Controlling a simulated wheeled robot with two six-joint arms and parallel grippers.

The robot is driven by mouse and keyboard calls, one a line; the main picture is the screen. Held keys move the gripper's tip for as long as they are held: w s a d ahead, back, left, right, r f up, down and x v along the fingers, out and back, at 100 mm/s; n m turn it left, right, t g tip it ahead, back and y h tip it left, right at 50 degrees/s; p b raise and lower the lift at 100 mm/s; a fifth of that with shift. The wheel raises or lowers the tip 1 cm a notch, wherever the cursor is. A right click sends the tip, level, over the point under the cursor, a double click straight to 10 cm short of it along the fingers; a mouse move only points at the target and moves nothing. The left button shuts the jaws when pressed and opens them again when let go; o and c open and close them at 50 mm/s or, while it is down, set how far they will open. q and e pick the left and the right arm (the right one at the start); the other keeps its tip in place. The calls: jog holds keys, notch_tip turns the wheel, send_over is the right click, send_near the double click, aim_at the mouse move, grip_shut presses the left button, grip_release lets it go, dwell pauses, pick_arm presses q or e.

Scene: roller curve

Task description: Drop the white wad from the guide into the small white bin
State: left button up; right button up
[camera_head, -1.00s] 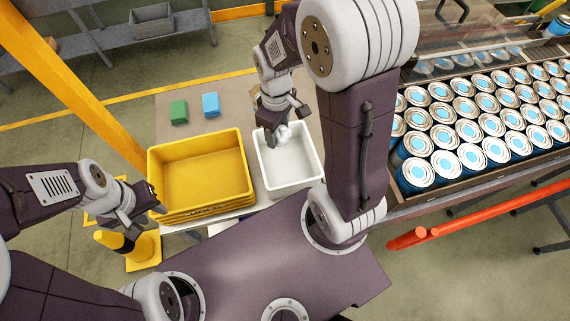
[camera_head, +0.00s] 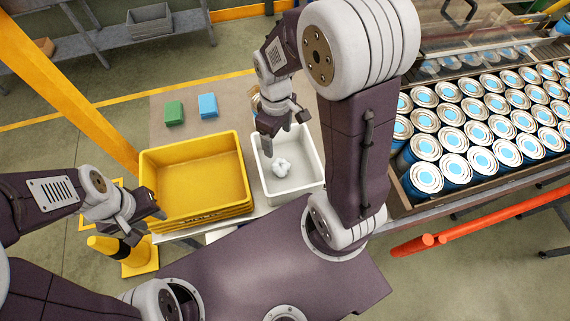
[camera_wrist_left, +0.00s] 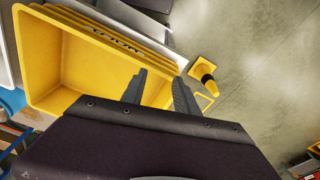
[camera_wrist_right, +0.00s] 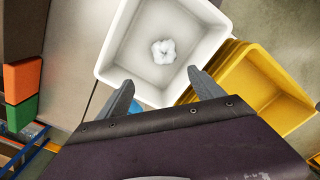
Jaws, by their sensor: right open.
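The white wad (camera_head: 282,167) lies inside the small white bin (camera_head: 314,160), on its floor. In the right wrist view the wad (camera_wrist_right: 163,51) shows inside the bin (camera_wrist_right: 112,72), beyond my fingertips. My right gripper (camera_head: 283,122) is open and empty above the back part of the bin; its two fingers (camera_wrist_right: 160,92) are spread apart. My left gripper (camera_head: 150,212) is by the left front corner of the yellow crate. In the left wrist view its fingers (camera_wrist_left: 158,88) stand apart with nothing between them.
The stacked yellow crates (camera_head: 243,165) stand left of the white bin on the table. A green block (camera_head: 174,113) and a blue block (camera_head: 208,105) lie behind them. Rows of cans (camera_head: 470,130) fill the conveyor at the right. A yellow cone (camera_head: 125,250) stands on the floor.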

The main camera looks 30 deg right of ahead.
notch_tip(320, 180, up, 8)
jog(key=shift+r, duration=0.2)
jog(key=shift+s, duration=0.1)
dwell(0.3)
